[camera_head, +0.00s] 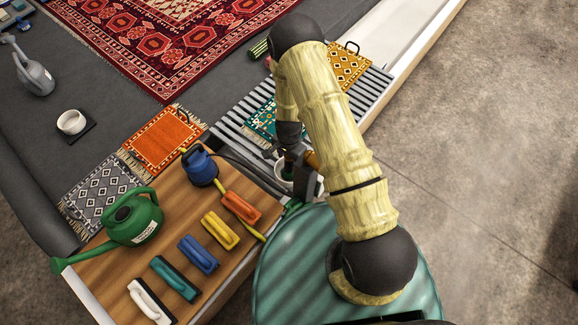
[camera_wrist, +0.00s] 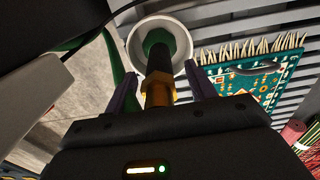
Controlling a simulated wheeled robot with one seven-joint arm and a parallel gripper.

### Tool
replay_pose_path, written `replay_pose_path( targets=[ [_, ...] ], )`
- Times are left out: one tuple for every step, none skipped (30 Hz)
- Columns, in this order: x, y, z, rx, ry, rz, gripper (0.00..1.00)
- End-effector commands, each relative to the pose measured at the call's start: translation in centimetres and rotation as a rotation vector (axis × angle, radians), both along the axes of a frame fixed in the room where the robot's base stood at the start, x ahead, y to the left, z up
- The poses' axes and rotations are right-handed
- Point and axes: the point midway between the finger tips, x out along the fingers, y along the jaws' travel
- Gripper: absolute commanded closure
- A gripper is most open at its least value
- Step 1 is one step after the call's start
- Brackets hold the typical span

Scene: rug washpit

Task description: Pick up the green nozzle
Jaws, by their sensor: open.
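The green nozzle (camera_wrist: 157,42) shows in the wrist view as a green end with a dark body and a brass-coloured collar (camera_wrist: 158,92). Its green end overlaps a round white dish (camera_wrist: 183,42); I cannot tell whether it touches it. My gripper (camera_wrist: 160,85) is open, with one finger on each side of the nozzle's dark body and collar. I cannot tell whether either finger touches it. In the head view the nozzle's green part (camera_head: 288,164) shows small beside my gripper (camera_head: 297,178), partly hidden by my arm.
A slatted grating (camera_head: 232,118) with small rugs lies behind my gripper. A wooden board (camera_head: 115,268) at left holds a green watering can (camera_head: 133,220), a blue container (camera_head: 201,166) and several handled brushes. A dark hose (camera_head: 240,165) runs close by. Concrete floor at right is clear.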

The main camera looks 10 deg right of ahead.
Motion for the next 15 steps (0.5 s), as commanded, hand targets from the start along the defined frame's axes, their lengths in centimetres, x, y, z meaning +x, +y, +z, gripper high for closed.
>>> replay_pose_path(
  targets=[
    [-0.01, -0.01, 0.02, 0.000, 0.000, 0.000, 0.44],
    [-0.01, 0.00, 0.02, 0.000, 0.000, 0.000, 0.44],
    [-0.01, 0.00, 0.03, 0.000, 0.000, 0.000, 0.44],
    [-0.01, 0.00, 0.03, 0.000, 0.000, 0.000, 0.44],
    [-0.01, 0.00, 0.03, 0.000, 0.000, 0.000, 0.44],
    [-0.02, -0.01, 0.03, 0.000, 0.000, 0.000, 0.44],
    [-0.02, -0.01, 0.03, 0.000, 0.000, 0.000, 0.44],
    [-0.02, -0.01, 0.04, 0.000, 0.000, 0.000, 0.44],
    [-0.02, -0.01, 0.04, 0.000, 0.000, 0.000, 0.44],
    [-0.02, -0.01, 0.04, 0.000, 0.000, 0.000, 0.44],
    [-0.02, -0.01, 0.04, 0.000, 0.000, 0.000, 0.50],
    [-0.02, -0.01, 0.04, 0.000, 0.000, 0.000, 0.58],
    [-0.02, -0.01, 0.04, 0.000, 0.000, 0.000, 0.64],
    [-0.02, -0.01, 0.04, 0.000, 0.000, 0.000, 0.70],
    [-0.02, -0.01, 0.04, 0.000, 0.000, 0.000, 0.78]
  ],
)
